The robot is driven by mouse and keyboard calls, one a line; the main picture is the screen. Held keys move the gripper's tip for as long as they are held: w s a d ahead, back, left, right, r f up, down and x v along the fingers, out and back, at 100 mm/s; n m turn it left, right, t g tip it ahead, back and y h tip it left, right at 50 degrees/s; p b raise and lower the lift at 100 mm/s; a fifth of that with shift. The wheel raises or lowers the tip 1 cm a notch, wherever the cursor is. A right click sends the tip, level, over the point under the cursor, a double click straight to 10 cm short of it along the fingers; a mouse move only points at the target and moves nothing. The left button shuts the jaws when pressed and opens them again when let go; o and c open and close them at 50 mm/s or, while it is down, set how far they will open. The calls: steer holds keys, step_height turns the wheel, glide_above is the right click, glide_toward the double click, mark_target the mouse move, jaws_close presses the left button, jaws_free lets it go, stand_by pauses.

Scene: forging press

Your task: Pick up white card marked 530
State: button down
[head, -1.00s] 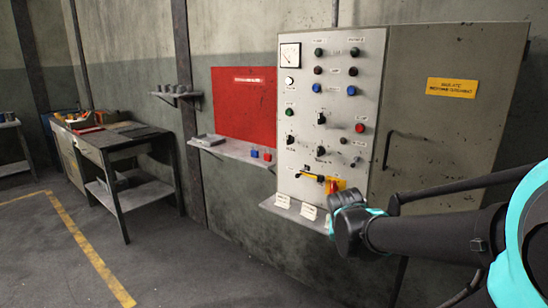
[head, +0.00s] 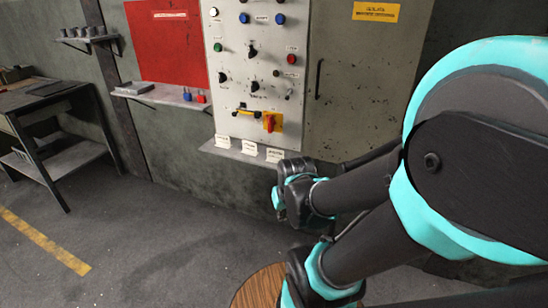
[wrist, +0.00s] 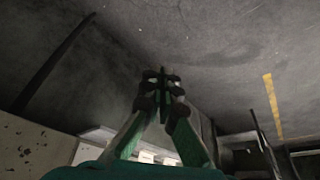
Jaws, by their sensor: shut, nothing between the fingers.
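Three small white cards stand in a row on the narrow shelf (head: 232,153) below the control panel in the head view: a left card (head: 222,141), a middle card (head: 249,147) and a right card (head: 274,155). Their marks are too small to read, so I cannot tell which is 530. In the wrist view my gripper (wrist: 162,75) is shut and empty, its fingertips together over the floor. Pale card-like shapes (wrist: 146,156) show low behind the fingers. In the head view my arm's end is just right of and below the right card, apart from it as far as shows.
The grey control panel (head: 268,60) has knobs, buttons and a red-and-yellow switch (head: 269,122) above the cards. A side shelf (head: 160,95) holds blue and red padlocks (head: 194,97). A workbench (head: 45,125) stands at left.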

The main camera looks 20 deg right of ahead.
steer(key=c, duration=2.2)
jaws_free()
steer(key=o, duration=1.9)
steer(key=w+r+m, duration=0.2)
steer(key=w+r, duration=0.4)
steer(key=w, duration=0.2)
steer(key=w+d+r+m+h, duration=0.1)
steer(key=w+r+m, duration=0.1)
steer(key=w+r, duration=0.5)
steer(key=w+d+r+m+h, duration=0.1)
steer(key=w+r+m, duration=0.1)
steer(key=w+r, duration=0.4)
steer(key=shift+w+d+r+m+g, duration=0.1)
steer(key=shift+w+r+m+g, duration=0.1)
steer(key=shift+w, duration=0.75)
steer(key=shift+w+d+r+m+g, duration=0.1)
steer(key=shift+w+m, duration=0.1)
steer(key=shift+w, duration=0.75)
glide_toward(275, 150)
steer(key=x, duration=0.5)
steer(key=shift+s+f, duration=0.1)
steer(key=shift+f, duration=0.15)
steer(key=shift+x, duration=2.5)
